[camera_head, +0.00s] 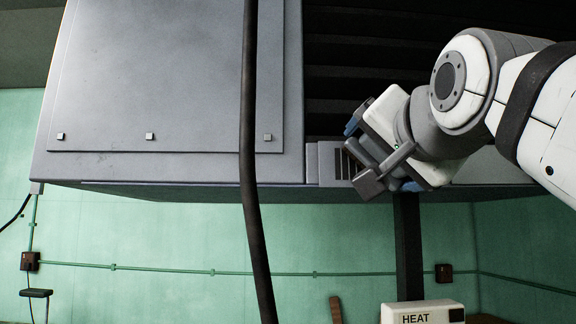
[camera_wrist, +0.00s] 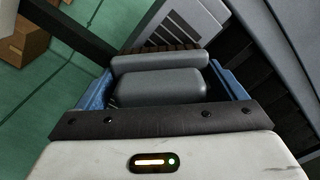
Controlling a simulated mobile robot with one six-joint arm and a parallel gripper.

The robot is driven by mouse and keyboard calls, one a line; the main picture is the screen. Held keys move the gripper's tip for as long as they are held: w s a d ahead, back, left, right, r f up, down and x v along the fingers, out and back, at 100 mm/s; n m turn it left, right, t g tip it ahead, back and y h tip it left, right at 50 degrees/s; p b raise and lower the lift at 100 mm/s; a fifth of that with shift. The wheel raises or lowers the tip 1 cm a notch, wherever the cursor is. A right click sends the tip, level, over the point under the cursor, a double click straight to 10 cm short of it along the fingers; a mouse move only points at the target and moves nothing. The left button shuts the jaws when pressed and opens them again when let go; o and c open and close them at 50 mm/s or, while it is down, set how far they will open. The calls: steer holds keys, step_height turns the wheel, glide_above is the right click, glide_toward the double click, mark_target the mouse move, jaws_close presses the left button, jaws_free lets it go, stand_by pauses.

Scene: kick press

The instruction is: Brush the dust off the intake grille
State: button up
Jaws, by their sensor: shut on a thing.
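The intake grille (camera_head: 341,163) is a small pale panel with dark upright slots on the lower edge of the grey machine. My gripper (camera_head: 374,160) is right at it and covers its right part. In the wrist view, the blue fingers of my gripper (camera_wrist: 165,88) are shut on a grey brush (camera_wrist: 160,87), with a rounded block near me and a bar beyond. Dark bristles show past the bar, close to the slotted grille (camera_wrist: 172,20). I cannot tell whether the bristles touch it. Dust on the grille is too small or hidden to make out.
A thick black cable (camera_head: 249,150) hangs in front of the machine's grey panel (camera_head: 150,80). Dark louvres (camera_head: 350,60) lie above the grille. A dark post (camera_head: 408,245) and a box marked HEAT (camera_head: 422,312) stand below. Brown boxes (camera_wrist: 28,42) show at the wrist view's upper left.

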steer(key=shift+w, duration=1)
steer(key=shift+s+d+b, duration=0.1)
steer(key=shift+d+b, duration=0.25)
steer(key=shift+d, duration=1.15)
steer(key=shift+d+b, duration=1.15)
steer(key=shift+d, duration=2.6)
steer(key=shift+a+r+p, duration=0.1)
steer(key=shift+a+p, duration=0.65)
steer(key=shift+a, duration=2.2)
steer(key=shift+w+a+p, duration=0.2)
steer(key=shift+a+p, duration=0.55)
steer(key=shift+a, duration=1.55)
steer(key=shift+s, duration=0.1)
steer(key=shift+s, duration=0.2)
steer(key=shift+s+b, duration=0.6)
steer(key=shift+s, duration=2)
